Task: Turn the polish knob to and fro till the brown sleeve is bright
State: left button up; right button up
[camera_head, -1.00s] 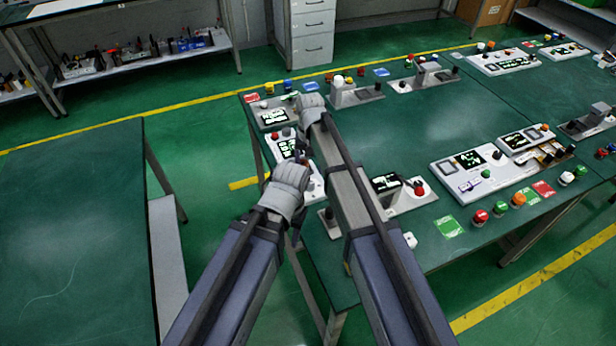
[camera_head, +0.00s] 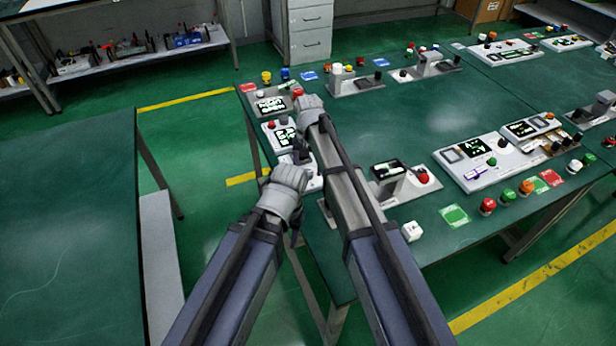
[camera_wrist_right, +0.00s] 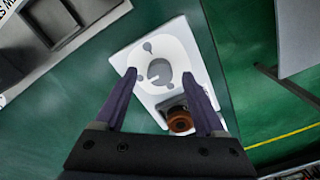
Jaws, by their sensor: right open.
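In the right wrist view a white unit carries a pale round dial with a small central knob (camera_wrist_right: 156,76), which I take for the polish knob. A brown-orange ringed part (camera_wrist_right: 180,121), likely the brown sleeve, sits on the same unit beside the right finger. My right gripper (camera_wrist_right: 159,76) is open, its purple fingers either side of the dial in the picture; contact cannot be told. In the head view my right gripper (camera_head: 302,150) points down over the table's left edge, largely covering this unit. My left gripper (camera_head: 297,236) hangs off the table's left edge, its jaws unclear.
The green table (camera_head: 430,130) holds several control panels and buttons. A panel with a screen (camera_head: 281,135) lies just beyond my right gripper, and a white cube (camera_head: 411,231) is near the front edge. Another table (camera_head: 70,220) stands left across an aisle.

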jog(key=shift+f+b, duration=0.3)
jog(key=shift+f, duration=0.4)
grip_shut()
